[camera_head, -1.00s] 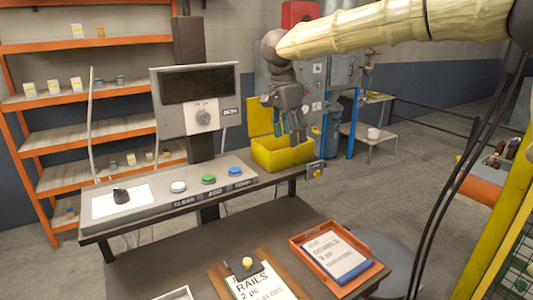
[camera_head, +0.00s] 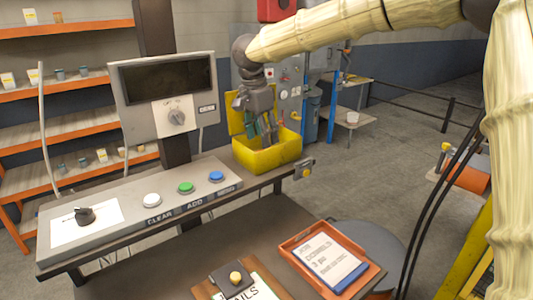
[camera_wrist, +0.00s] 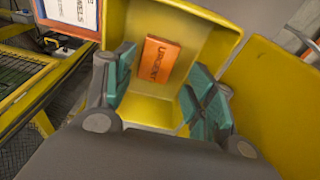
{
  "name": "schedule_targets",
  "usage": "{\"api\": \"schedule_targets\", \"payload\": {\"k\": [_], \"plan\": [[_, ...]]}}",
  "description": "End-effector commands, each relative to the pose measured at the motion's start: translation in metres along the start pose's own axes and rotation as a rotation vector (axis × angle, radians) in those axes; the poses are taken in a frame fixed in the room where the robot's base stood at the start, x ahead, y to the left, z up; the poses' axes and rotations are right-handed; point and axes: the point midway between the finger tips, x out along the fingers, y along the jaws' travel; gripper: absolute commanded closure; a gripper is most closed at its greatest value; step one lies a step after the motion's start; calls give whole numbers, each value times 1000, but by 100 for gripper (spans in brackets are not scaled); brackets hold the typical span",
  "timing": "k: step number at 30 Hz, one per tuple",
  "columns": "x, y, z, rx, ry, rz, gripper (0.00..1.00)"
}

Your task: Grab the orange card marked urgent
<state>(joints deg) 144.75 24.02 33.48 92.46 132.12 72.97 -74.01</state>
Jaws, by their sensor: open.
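The orange card (camera_wrist: 158,61) lies inside the yellow box (camera_wrist: 210,22), on its floor, with "URGENT" lettering in the wrist view. My gripper (camera_wrist: 152,97) is open, with its teal-padded fingers apart on either side of the card's line of view. Nothing is between the fingers. In the head view my gripper (camera_head: 262,135) points down at the yellow box (camera_head: 268,157), whose lid stands open behind. The card is hidden by the box walls in the head view.
A control panel with white, green (camera_head: 185,188) and blue buttons stands left of the box, below a grey monitor (camera_head: 165,85). An orange tray (camera_head: 300,240) with a printed card and a clipboard (camera_head: 240,283) lie on the lower table.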

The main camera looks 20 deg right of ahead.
Motion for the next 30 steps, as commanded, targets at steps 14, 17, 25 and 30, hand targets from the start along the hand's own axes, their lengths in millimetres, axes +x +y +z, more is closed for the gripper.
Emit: {"api": "schedule_targets", "payload": {"k": [14,17,25,30], "plan": [[48,-1,-7,4,0,2,45],[52,-1,-7,5,0,1,45],[53,-1,-7,5,-1,0,52],[53,-1,-7,5,-1,0,72]]}}
